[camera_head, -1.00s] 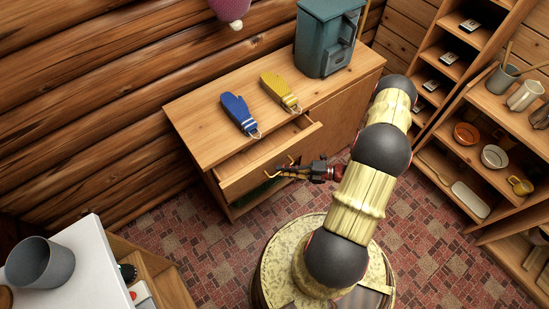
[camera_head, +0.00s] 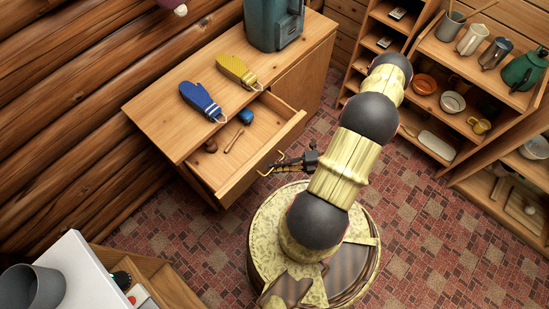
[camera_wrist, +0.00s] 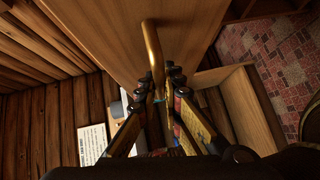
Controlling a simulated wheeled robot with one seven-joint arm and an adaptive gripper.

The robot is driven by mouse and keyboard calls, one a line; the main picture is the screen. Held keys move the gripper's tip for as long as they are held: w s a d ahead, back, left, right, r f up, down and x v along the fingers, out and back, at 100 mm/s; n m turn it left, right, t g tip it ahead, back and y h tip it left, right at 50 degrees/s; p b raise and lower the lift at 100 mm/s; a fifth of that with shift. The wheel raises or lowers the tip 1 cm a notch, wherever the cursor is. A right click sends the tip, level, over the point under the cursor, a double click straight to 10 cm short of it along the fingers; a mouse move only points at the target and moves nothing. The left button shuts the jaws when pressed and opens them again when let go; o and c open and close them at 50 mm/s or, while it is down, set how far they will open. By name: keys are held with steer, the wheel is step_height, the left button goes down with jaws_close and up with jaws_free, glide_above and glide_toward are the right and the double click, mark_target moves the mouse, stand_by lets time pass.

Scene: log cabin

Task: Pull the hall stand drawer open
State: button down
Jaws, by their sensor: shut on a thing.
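The hall stand (camera_head: 165,128) is a light wooden cabinet against the log wall. Its drawer (camera_head: 252,155) stands well open, and its inside shows a blue item (camera_head: 246,116), a small wooden stick-like item (camera_head: 234,140) and a dark brown item (camera_head: 210,146). The drawer has a brass bar handle (camera_head: 268,165) on its front. My gripper (camera_head: 284,166) is at this handle, shut on it. In the wrist view the brass handle (camera_wrist: 152,45) runs down between the two fingers (camera_wrist: 160,95) of my gripper.
A blue mitten (camera_head: 200,101), a yellow mitten (camera_head: 237,70) and a teal container (camera_head: 273,25) are on the hall stand's top. Shelves with crockery (camera_head: 470,75) stand at the right. A white-topped unit (camera_head: 85,275) is at the lower left. Tiled floor (camera_head: 430,230) lies between.

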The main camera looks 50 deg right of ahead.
steer(key=c, duration=2)
jaws_free()
steer(key=shift+o, duration=0.2)
steer(key=shift+d, duration=0.1)
steer(key=v, duration=1.2)
